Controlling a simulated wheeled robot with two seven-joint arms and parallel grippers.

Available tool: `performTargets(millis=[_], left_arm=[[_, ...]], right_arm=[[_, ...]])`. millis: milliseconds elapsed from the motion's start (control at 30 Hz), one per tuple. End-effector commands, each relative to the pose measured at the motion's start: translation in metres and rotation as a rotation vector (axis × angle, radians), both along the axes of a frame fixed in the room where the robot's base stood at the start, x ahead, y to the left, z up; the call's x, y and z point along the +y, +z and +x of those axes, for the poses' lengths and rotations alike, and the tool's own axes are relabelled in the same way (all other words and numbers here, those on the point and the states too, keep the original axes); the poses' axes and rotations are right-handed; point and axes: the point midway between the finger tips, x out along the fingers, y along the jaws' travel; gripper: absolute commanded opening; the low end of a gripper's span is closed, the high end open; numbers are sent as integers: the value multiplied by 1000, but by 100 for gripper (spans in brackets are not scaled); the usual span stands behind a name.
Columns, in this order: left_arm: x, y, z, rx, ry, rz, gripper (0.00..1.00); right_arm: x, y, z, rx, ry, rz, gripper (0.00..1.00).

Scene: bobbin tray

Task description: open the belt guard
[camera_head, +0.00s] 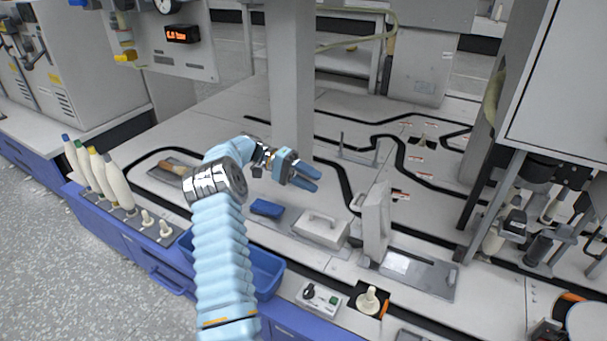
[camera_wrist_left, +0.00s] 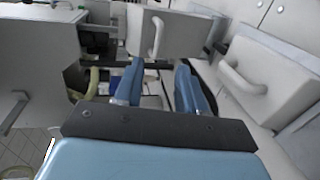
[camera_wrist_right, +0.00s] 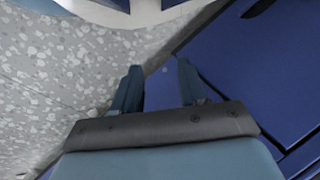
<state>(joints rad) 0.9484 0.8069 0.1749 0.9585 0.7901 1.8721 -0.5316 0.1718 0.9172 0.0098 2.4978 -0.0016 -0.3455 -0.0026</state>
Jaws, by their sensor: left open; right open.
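A pale grey upright panel (camera_head: 375,225) with a handle on its left face stands on the bench beside a low plate (camera_head: 430,278); it looks like the belt guard, standing raised. In the left wrist view the panel (camera_wrist_left: 172,38) is beyond the fingertips, its handle facing me. A low white box with a handle (camera_head: 320,228) sits left of it and shows at right in the left wrist view (camera_wrist_left: 270,55). My left gripper (camera_head: 314,179) is open and empty, above the bench, left of the panel and apart from it. My right gripper (camera_wrist_right: 159,72) is open and empty above the floor.
A blue bin (camera_head: 262,273) hangs at the bench front, with a blue block (camera_head: 266,208) behind it. Several bottles (camera_head: 105,180) stand at left. A grey column (camera_head: 291,80) rises behind my left gripper. A cabinet (camera_head: 560,90) overhangs at right.

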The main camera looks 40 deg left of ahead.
Motion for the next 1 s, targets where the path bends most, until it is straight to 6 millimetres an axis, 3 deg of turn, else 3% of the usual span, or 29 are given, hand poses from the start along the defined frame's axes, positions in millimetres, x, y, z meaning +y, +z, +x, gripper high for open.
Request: performTargets(millis=[233,833,1000], left_arm=[[20,4,-6,1,-1,-1,40],[22,6,-6,0,0,-1,40],[22,31,-6,-1,0,-1,40]], right_arm=[[0,3,0,-1,0,-1,43],[0,4,0,-1,0,-1,43],[1,29,-1,-1,2,0,43]])
